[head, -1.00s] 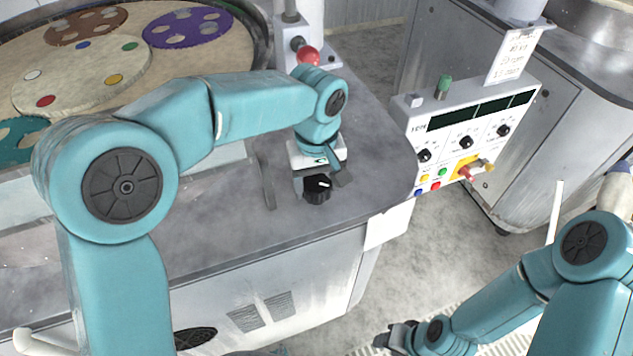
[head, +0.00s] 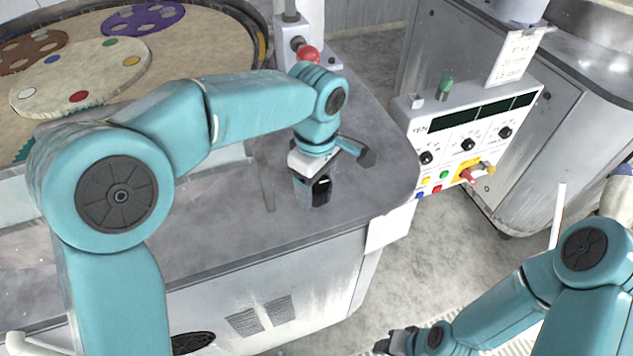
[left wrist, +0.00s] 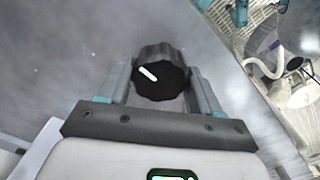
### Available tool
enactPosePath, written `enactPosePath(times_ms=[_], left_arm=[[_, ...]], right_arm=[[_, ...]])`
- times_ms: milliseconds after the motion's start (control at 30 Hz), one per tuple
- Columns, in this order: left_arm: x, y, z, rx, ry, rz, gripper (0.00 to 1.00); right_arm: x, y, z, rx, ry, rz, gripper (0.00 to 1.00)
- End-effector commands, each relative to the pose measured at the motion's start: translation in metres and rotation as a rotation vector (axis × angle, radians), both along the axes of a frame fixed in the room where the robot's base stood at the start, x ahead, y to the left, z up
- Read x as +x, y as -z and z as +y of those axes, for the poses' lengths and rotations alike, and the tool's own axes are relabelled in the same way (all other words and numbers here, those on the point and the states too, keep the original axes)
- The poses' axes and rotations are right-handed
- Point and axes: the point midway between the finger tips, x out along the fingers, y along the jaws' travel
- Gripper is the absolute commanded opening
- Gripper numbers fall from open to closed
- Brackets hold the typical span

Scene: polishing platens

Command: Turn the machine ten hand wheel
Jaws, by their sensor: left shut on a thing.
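The hand wheel is a black ribbed knob (head: 321,190) with a white pointer line, on the grey top of the machine near its front right corner. The left wrist view shows the knob (left wrist: 160,73) between the two fingers, its pointer slanting from upper left to lower right. My left gripper (head: 312,187) is shut on it from above and hides part of it. The control panel (head: 470,130) beside it bears lettering that ends in "TEN". My right gripper (head: 393,343) is low in the picture, away from the knob; its fingers are too small to read.
A large round platen with a pale disc (head: 80,78) and coloured discs lies at the back left. Another grey cabinet (head: 530,165) stands at the right, with open floor between.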

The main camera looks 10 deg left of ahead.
Motion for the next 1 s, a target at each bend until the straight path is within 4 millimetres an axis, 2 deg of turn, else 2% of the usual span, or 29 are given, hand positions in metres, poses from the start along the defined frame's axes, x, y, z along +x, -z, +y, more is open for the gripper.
enactPosePath(times_ms=[33,500,533,600,867,1000], left_arm=[[0.003,-0.005,0.002,-0.002,-0.01,-0.016,0.34],[0.003,-0.005,0.002,-0.002,-0.021,-0.016,0.34],[0.003,-0.005,0.002,-0.002,-0.021,-0.016,0.71],[0.003,-0.005,0.002,-0.002,-0.021,-0.014,0.88],[0.001,-0.003,0.001,-0.001,-0.019,-0.006,0.88],[0.002,-0.013,0.001,-0.001,-0.019,-0.008,0.88]], right_arm=[[0.0,-0.001,0.0,0.0,0.0,0.0,0.43],[0.0,-0.001,0.0,0.0,0.0,0.0,0.43],[0.0,-0.001,0.0,0.0,0.0,0.0,0.43],[0.0,-0.001,0.0,0.0,0.0,0.0,0.43],[0.0,0.0,0.0,0.0,0.0,0.0,0.43],[0.0,-0.001,0.0,0.0,0.0,0.0,0.43]])
